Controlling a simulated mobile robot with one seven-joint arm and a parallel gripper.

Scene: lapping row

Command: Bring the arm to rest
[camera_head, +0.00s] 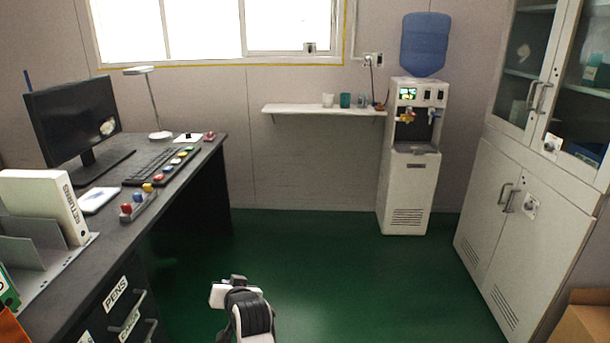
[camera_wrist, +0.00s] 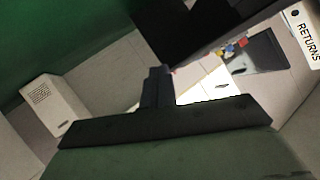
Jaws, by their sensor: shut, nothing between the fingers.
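My arm shows at the bottom middle of the head view, over the green floor (camera_head: 340,275). The gripper's fingers cannot be made out clearly there. In the wrist view my gripper (camera_wrist: 158,85) is shut, its dark fingers together with nothing between them. It touches nothing that I can see. The wrist view is tilted and takes in the floor, the wall, the desk and the base of the water dispenser.
A black desk (camera_head: 75,255) with a monitor (camera_head: 72,120) and a RETURNS binder (camera_head: 45,205) stands at left. A water dispenser (camera_head: 412,170) and a wall shelf (camera_head: 300,109) are at the back. A grey cabinet (camera_head: 525,215) stands at right. The floor between is clear.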

